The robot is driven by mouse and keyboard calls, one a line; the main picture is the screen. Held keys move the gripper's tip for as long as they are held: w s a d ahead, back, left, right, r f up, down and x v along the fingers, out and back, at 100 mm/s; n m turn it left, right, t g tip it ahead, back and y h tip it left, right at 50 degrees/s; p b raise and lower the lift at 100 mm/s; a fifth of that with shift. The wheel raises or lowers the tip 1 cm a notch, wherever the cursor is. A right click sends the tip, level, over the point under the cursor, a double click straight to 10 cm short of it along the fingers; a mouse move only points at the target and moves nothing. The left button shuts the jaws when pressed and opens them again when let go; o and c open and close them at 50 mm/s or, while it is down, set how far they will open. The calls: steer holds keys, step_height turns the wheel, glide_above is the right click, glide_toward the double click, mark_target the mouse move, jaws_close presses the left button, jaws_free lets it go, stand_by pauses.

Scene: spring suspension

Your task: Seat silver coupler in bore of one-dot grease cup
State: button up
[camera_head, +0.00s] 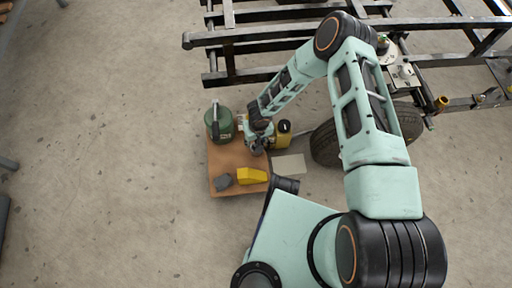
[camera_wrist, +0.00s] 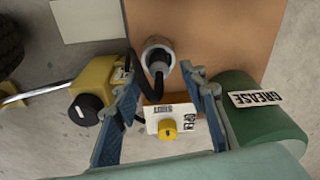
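A silver, ring-like round piece (camera_wrist: 158,54) with a dark middle shows between my fingertips in the wrist view, over the brown board (camera_wrist: 215,25). A black hose runs from it. It may be the silver coupler; I cannot tell for sure. My gripper (camera_wrist: 158,66) has its blue fingers spread on either side of the piece, with a narrow gap seen at each side. In the head view my gripper (camera_head: 257,148) points down over the board (camera_head: 228,160) and hides what is under it. I cannot make out a one-dot grease cup in either view.
A green canister (camera_wrist: 255,110) labelled GREASE stands right of my fingers. A yellow unit with a black knob (camera_wrist: 95,90) is at left. A white plate with a yellow knob (camera_wrist: 167,129) lies between. A yellow block (camera_head: 252,176) and grey piece (camera_head: 223,181) occupy the board's front.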

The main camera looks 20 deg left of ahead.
mark_target(256, 143)
step_height(256, 143, down, 3)
steer(key=shift+f+b, duration=0.1)
steer(key=shift+b, duration=0.3)
jaws_close()
steer(key=shift+r, duration=0.25)
